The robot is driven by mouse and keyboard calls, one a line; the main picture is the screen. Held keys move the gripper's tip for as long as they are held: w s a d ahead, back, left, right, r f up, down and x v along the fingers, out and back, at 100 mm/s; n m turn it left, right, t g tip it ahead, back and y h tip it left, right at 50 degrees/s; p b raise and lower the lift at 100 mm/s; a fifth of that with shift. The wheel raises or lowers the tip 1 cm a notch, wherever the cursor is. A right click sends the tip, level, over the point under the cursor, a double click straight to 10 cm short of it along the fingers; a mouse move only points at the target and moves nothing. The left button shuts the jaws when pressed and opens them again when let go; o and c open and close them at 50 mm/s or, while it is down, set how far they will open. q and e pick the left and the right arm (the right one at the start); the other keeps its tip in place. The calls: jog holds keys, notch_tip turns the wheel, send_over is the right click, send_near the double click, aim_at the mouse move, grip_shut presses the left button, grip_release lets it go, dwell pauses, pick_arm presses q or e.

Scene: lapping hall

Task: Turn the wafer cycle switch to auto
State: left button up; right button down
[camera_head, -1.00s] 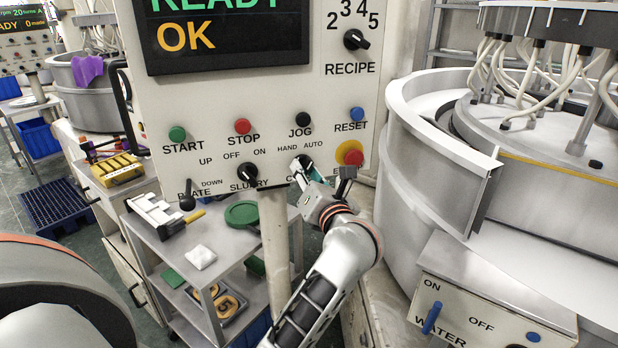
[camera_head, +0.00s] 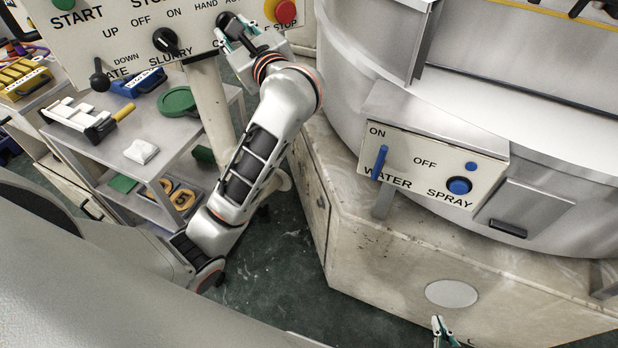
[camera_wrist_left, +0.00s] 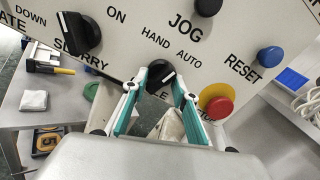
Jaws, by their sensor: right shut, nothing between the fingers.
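The wafer cycle switch is a black knob (camera_head: 232,22) on the cream control panel (camera_head: 95,55). In the left wrist view the knob (camera_wrist_left: 159,75) sits below the HAND and AUTO labels. My left gripper (camera_head: 236,36) is at the knob. In the left wrist view its teal fingers (camera_wrist_left: 157,84) stand apart, one on each side of the knob; contact is unclear. The word CYCLE is partly hidden by the fingers. My right gripper (camera_head: 442,326) is shut and empty at the bottom edge, mostly out of view.
The red emergency stop (camera_wrist_left: 216,103) is close to the right finger. The slurry knob (camera_wrist_left: 77,33) is on the left. A grey cart (camera_head: 192,135) stands below the panel. A water spray box (camera_head: 430,170) is on the machine at right. Green floor between is clear.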

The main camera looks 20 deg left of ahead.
pick_arm(q)
jog(key=s+d+f+m+t+b, duration=0.2)
jog(key=s+d+m+t, duration=0.75)
jog(key=m, duration=0.95)
jog(key=d+f+m+h, duration=0.5)
jog(key=f+m+h, duration=0.4)
jog(key=f+m, duration=0.2)
jog(key=s+d+f+m+h, duration=0.1)
jog(key=d+f+m+h, duration=0.4)
jog(key=f+m+h, duration=0.4)
notch_tip(320, 180, down, 2)
jog(key=m, duration=0.5)
jog(key=shift+d+g, duration=0.2)
jog(key=shift+g, duration=0.15)
pick_arm(e)
jog(key=f, duration=0.3)
jog(key=shift+s+a+f, duration=0.1)
jog(key=shift+s+a, duration=0.15)
jog(key=shift+a, duration=0.1)
